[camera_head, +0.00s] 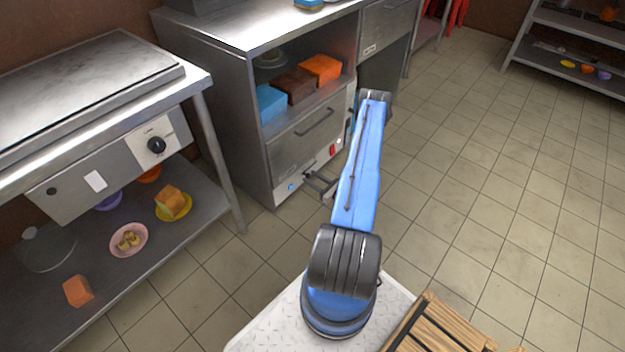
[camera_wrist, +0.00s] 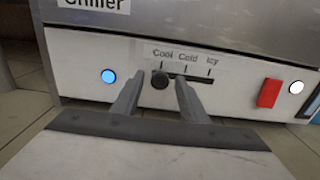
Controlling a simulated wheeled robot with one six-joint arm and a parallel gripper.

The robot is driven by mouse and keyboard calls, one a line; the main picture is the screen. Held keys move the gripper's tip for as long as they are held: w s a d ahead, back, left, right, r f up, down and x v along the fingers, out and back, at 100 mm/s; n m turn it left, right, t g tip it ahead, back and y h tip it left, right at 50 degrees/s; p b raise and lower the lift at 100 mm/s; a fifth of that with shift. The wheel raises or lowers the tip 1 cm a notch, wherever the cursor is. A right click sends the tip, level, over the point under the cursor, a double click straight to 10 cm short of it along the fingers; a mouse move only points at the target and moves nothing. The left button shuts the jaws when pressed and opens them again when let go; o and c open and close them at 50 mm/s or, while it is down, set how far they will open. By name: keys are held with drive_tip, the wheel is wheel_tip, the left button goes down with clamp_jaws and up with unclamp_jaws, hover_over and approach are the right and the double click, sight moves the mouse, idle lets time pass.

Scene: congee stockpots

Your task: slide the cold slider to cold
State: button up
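The cold slider's black knob (camera_wrist: 160,79) sits at the left end of its slot, under the "Cool" label in the wrist view. The labels "Cold" and "Icy" stand to its right on the white chiller panel (camera_wrist: 85,55). My gripper (camera_wrist: 153,84) is open in front of the panel, with one finger on each side of the knob in the picture. I cannot tell whether either finger touches it. In the head view my gripper (camera_head: 318,185) is at the low front panel of the steel chiller cabinet (camera_head: 240,110), and the knob is too small to make out.
A red switch (camera_wrist: 269,93) and a white light (camera_wrist: 296,87) are right of the slot; a blue-lit button (camera_wrist: 108,76) is left. Above the panel is a drawer (camera_head: 310,140). A steel table with a griddle (camera_head: 85,85) stands left. Tiled floor (camera_head: 480,180) is clear right.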

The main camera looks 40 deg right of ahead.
clamp_jaws()
drive_tip(key=shift+w+d, duration=0.2)
drive_tip(key=shift+d, duration=2.1)
drive_tip(key=shift+o, duration=0.8)
unclamp_jaws()
drive_tip(key=shift+s, duration=0.15)
drive_tip(key=s+d, duration=0.1)
drive_tip(key=s, duration=1.6)
drive_tip(key=shift+d, duration=0.15)
